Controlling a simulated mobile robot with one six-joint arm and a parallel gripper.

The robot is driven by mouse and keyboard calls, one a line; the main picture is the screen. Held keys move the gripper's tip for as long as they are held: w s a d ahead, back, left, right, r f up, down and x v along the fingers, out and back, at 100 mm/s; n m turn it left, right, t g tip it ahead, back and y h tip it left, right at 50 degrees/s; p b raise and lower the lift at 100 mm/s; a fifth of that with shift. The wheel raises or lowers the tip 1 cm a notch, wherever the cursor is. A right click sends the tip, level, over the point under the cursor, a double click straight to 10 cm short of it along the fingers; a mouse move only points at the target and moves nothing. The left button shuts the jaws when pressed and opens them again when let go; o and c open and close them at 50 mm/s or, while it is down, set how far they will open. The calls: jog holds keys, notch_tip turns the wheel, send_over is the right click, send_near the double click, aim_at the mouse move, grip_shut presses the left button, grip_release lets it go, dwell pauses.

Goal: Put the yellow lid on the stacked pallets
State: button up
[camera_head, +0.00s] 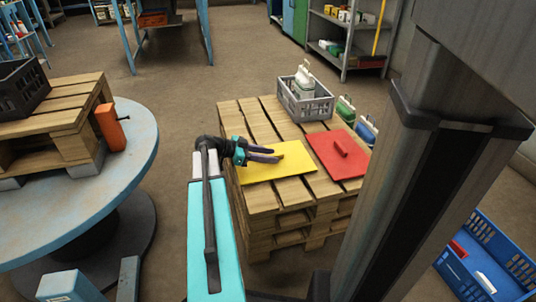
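The yellow lid (287,168) is a flat square panel. It lies flat, or very nearly so, over the slats at the left of the stacked pallets (262,202). My gripper (277,155) reaches in from the left, and its two purple fingers are over the middle of the yellow lid. The fingers show a gap between them. The fingers hide the middle of the lid, so I cannot tell whether they are closed on a handle there.
A red lid (333,163) with a handle lies right of the yellow one on the pallets. Behind stands a grey crate (306,108) with white bottles. Green and blue containers stand at the pallets' right edge. A round blue table (130,160) is left; a blue crate (515,262) is lower right.

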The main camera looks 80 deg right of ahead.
jog(key=shift+r, duration=0.1)
jog(key=shift+w+r, duration=0.1)
jog(key=shift+r, duration=0.05)
jog(key=shift+w+a+r+p, duration=0.2)
jog(key=shift+w+p, duration=0.1)
jog(key=shift+p, duration=0.1)
jog(key=p+v, duration=0.4)
jog(key=v, duration=0.7)
jog(key=shift+f, duration=0.15)
jog(key=shift+s, duration=0.1)
